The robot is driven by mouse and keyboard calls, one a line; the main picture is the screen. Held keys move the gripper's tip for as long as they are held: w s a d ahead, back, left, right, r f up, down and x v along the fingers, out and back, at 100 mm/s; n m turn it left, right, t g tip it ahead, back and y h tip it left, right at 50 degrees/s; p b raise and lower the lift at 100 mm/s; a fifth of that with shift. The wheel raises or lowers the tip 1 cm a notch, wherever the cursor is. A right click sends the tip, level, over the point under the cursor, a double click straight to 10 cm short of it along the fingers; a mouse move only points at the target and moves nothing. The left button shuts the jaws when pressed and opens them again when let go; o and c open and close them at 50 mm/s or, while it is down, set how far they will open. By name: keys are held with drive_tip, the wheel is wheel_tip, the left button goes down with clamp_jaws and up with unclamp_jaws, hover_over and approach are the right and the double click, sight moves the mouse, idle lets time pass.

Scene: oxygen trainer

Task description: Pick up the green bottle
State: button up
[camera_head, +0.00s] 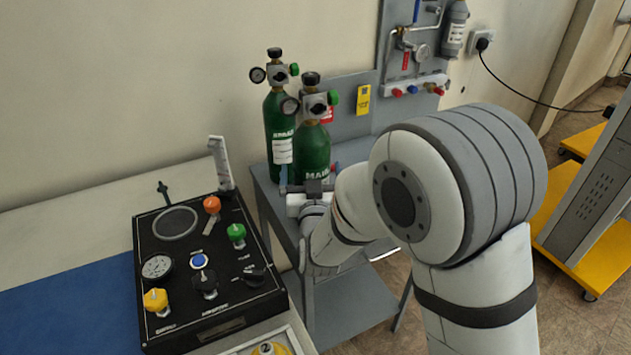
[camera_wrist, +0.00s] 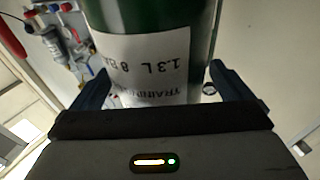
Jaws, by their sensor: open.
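Two green bottles with valves and gauges stand upright on a grey cart. The front one (camera_head: 313,150) reads "MAIN"; the rear-left one (camera_head: 277,120) carries a white label. My gripper (camera_head: 312,188) is low at the front bottle, and my arm hides part of that bottle's base. In the wrist view a green bottle (camera_wrist: 150,18) with a white label (camera_wrist: 155,62), its text upside down, stands between the two dark fingers of my gripper (camera_wrist: 158,82). The fingers are open, one on each side. I cannot tell whether either touches it.
A black control panel (camera_head: 190,302) with coloured knobs lies on the table to the left. The grey cart (camera_head: 265,185) has a back panel with a yellow tag (camera_head: 363,100). A wall unit (camera_head: 412,50) with hoses is behind. A grey-and-yellow machine (camera_head: 595,190) stands right.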

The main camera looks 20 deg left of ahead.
drive_tip(key=shift+c, duration=0.5)
drive_tip(key=c, duration=1.9)
drive_tip(key=shift+a+r, duration=0.1)
drive_tip(key=shift+r, duration=0.1)
drive_tip(key=shift+c, duration=0.7)
drive_tip(key=shift+r, duration=0.1)
